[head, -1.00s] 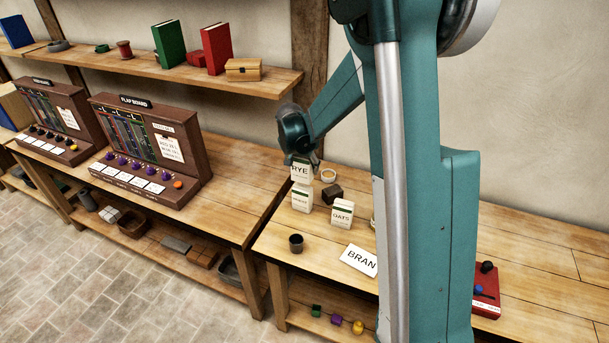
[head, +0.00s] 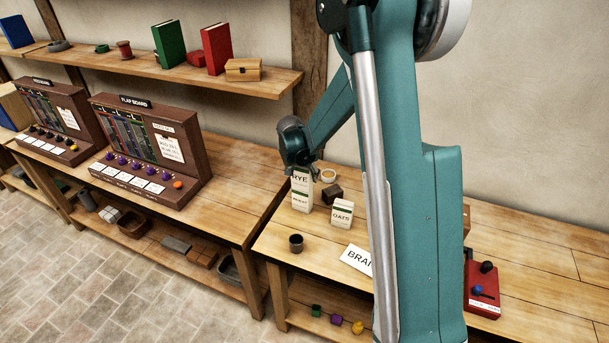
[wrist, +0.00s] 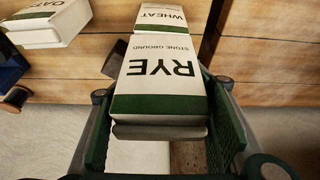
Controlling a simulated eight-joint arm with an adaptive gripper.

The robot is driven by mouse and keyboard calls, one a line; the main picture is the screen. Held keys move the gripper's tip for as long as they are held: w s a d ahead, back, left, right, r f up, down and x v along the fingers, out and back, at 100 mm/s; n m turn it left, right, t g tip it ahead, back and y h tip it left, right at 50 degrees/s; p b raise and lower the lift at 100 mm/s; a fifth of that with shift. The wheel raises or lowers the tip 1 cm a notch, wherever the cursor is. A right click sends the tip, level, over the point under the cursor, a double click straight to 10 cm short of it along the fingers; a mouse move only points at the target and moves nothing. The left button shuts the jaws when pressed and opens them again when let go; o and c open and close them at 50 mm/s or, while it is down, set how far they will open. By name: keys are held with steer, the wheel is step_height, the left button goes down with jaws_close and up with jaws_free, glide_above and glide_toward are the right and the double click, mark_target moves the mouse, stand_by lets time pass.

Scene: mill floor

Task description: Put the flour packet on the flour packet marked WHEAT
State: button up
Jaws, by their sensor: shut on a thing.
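The RYE flour packet (head: 301,179), white with a green band, is held between the green pads of my gripper (wrist: 163,120). In the head view it is upright, directly above the WHEAT flour packet (head: 302,202), with no clear gap between them. In the wrist view the RYE packet (wrist: 160,75) covers much of the WHEAT packet (wrist: 160,17), whose labelled part shows beyond it. My gripper is shut on the RYE packet's sides. Whether the RYE packet's full weight rests on the WHEAT packet cannot be told.
The OATS packet (head: 342,213) stands close to the right of the stack. A dark block (head: 332,192) and a small round dish (head: 328,175) are behind. A dark cup (head: 296,243) and the BRAN packet (head: 355,260), lying flat, are nearer the front.

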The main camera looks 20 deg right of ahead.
mark_target(300, 168)
steer(key=shift+f, duration=0.2)
steer(key=o, duration=1.1)
steer(key=shift+r, duration=0.25)
steer(key=shift+v, duration=5.95)
